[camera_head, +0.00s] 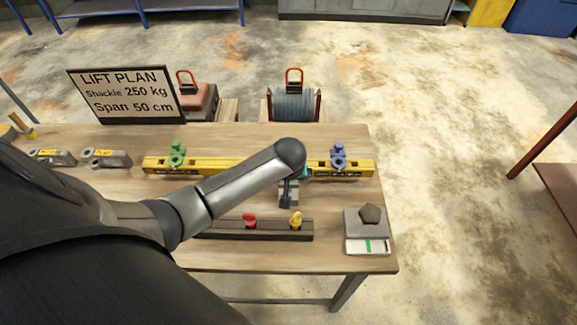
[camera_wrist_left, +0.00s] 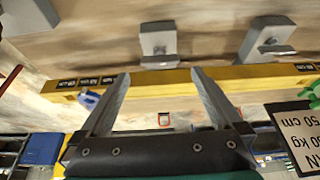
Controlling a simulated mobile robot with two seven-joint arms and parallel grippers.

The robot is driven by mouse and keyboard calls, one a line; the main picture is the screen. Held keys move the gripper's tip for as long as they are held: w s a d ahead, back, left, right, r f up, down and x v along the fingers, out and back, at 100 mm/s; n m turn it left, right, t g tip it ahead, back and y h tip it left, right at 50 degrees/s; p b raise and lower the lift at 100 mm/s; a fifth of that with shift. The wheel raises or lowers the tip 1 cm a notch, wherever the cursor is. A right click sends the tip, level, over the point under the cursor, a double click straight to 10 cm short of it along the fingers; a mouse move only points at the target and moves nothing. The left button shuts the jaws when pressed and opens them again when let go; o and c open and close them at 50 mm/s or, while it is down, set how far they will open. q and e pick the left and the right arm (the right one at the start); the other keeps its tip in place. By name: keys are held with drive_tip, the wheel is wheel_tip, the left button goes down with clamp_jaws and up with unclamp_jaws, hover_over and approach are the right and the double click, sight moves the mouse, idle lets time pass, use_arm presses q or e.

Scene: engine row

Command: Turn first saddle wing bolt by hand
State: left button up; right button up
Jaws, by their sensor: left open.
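A yellow beam (camera_head: 200,167) with printed marks lies across the table. A green shackle-like piece (camera_head: 176,155) stands on its left part and a blue one (camera_head: 338,156) on its right part. My left arm crosses the beam, and its gripper (camera_head: 290,190) points down near a grey metal block (camera_head: 287,196), mostly hidden by my wrist. In the left wrist view, my left gripper's fingers (camera_wrist_left: 160,95) are spread and empty by the beam (camera_wrist_left: 155,82). Two grey blocks (camera_wrist_left: 158,42) (camera_wrist_left: 265,38) show beyond them. I cannot make out which part is the first saddle's wing bolt.
A dark rail (camera_head: 270,231) at the front holds a red piece (camera_head: 249,220) and a yellow piece (camera_head: 296,219). A grey device (camera_head: 366,228) with a dark lump stands at the right front. Two grey labelled pieces (camera_head: 105,158) (camera_head: 52,157) lie left. A sign (camera_head: 125,93) stands behind.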

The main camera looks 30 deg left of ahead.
use_arm(q)
drive_tip(key=p+v, duration=0.1)
drive_tip(key=v, duration=0.9)
drive_tip(key=shift+s, duration=0.15)
